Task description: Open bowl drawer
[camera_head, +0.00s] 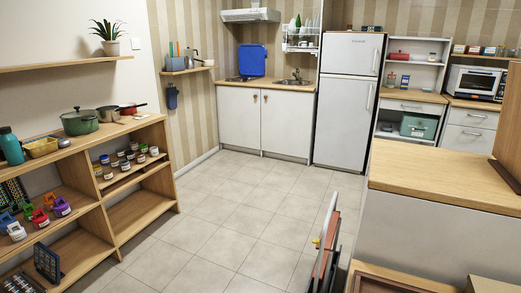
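Neither of my grippers is in the head view. Several white drawer fronts with handles show at the back right. One drawer (405,106) sits in the shelf unit beside the fridge and looks shut. Two more, an upper drawer (474,117) and a lower drawer (468,139), sit under the counter with the oven and look shut. No bowls show in them, so I cannot tell which is the bowl drawer. A wood-edged open box or drawer (362,267) is cut off at the bottom right; its contents are not clear.
A wood-topped counter (440,182) fills the right foreground. Thin upright panels (326,245) stand left of it. A wooden shelf unit (143,212) with pots and jars lines the left. The fridge (347,100) and sink cabinet (240,120) stand behind. The tiled floor (230,215) between is clear.

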